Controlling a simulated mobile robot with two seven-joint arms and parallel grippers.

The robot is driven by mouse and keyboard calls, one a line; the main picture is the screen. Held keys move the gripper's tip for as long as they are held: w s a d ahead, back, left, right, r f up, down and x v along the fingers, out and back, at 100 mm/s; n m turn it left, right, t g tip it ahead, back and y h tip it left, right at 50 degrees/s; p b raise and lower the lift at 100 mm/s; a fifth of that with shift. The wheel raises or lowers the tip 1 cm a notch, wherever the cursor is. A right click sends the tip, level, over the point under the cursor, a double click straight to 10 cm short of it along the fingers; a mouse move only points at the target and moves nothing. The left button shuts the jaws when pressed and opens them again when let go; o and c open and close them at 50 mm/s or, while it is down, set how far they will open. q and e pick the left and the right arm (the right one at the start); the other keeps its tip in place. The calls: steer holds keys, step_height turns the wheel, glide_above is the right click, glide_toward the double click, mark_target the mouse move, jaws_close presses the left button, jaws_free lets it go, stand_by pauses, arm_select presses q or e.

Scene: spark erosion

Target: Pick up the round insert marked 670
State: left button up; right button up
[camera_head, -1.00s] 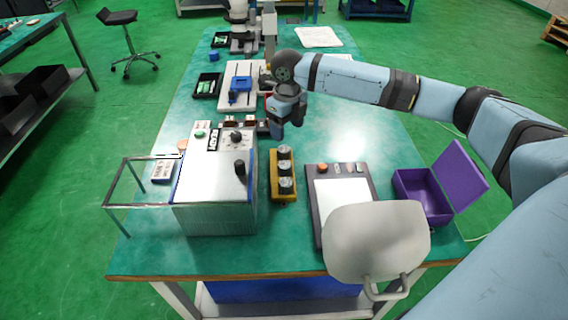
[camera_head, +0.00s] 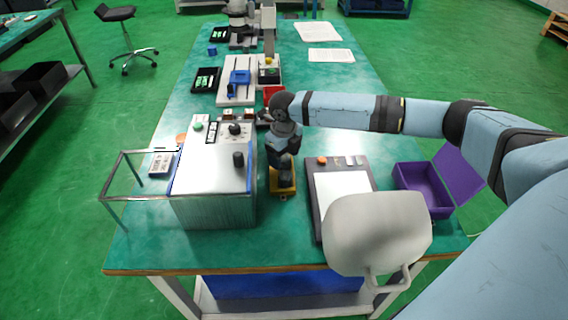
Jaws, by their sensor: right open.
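The yellow holder (camera_head: 284,193) stands on the green table, right of the grey machine. My right gripper (camera_head: 286,180) points down over it and hides most of it. The round grey inserts in the holder are covered by my gripper and wrist. No 670 marking can be read, and I cannot tell which insert is under the fingers or whether they touch it. The right gripper is open. My left gripper is not in view.
The grey machine (camera_head: 212,205) with knobs stands close on the left. A dark board with a white sheet (camera_head: 340,186) lies to the right, partly behind a pale chair back (camera_head: 376,232). An open purple box (camera_head: 424,196) is at the right edge. A blue vise (camera_head: 239,80) is further back.

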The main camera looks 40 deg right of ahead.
steer(key=shift+f, duration=0.75)
steer(key=shift+c, duration=0.5)
steer(key=c, duration=1.1)
steer(key=shift+r, duration=0.15)
